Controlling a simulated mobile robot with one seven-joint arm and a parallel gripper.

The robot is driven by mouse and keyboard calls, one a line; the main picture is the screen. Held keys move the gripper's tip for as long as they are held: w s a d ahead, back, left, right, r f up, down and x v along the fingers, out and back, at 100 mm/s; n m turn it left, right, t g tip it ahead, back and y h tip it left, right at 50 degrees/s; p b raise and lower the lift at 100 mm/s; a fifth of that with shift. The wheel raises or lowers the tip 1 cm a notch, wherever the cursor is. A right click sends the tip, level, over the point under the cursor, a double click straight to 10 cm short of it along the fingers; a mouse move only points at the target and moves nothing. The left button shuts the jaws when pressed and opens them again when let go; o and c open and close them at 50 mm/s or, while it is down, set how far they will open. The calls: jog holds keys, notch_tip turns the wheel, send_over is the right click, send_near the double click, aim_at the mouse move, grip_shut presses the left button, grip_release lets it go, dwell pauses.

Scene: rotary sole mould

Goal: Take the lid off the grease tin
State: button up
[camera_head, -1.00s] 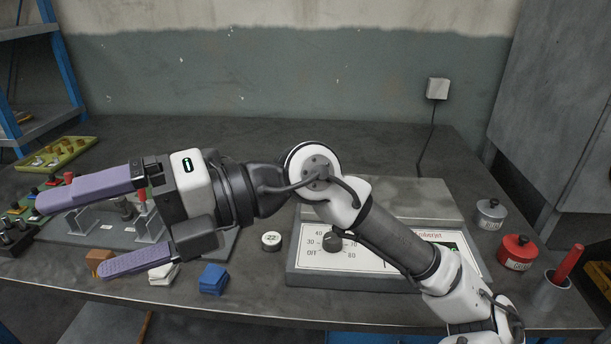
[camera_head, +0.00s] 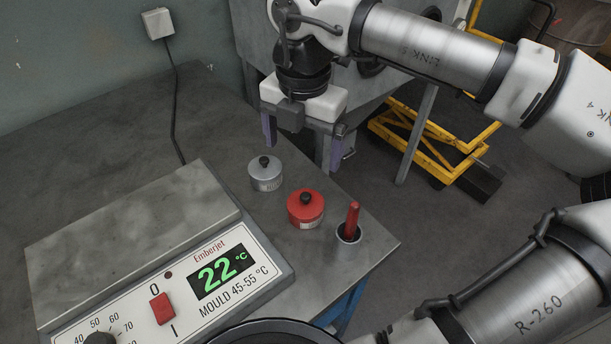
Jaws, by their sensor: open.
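Two lidded tins stand on the bench's right end. One is a grey tin (camera_head: 265,175) and the other a red tin (camera_head: 305,209), each with a black knob on its lid. Their labels are too small to read, so I cannot tell which is the grease tin. Both lids are on. My gripper (camera_head: 302,158) points down, open and empty, with its two purple fingers apart. It is above and behind the tins in the picture, and touches neither.
A grey pot (camera_head: 346,246) with a red-handled tool stands right of the red tin, near the bench edge. The heater unit (camera_head: 140,240) with a 22 °C display takes up the left. A yellow trolley (camera_head: 440,135) stands on the floor beyond.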

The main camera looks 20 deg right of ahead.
jog(key=p, duration=0.2)
send_over(306, 195)
jog(key=f, duration=0.8)
jog(key=shift+s, duration=0.3)
jog(key=shift+w+f+p, duration=0.15)
jog(key=shift+f+p, duration=0.35)
jog(key=shift+f, duration=0.9)
jog(key=shift+w+f+p, duration=0.15)
jog(key=shift+f+p, duration=0.35)
jog(key=shift+f, duration=0.9)
jog(key=c, duration=1)
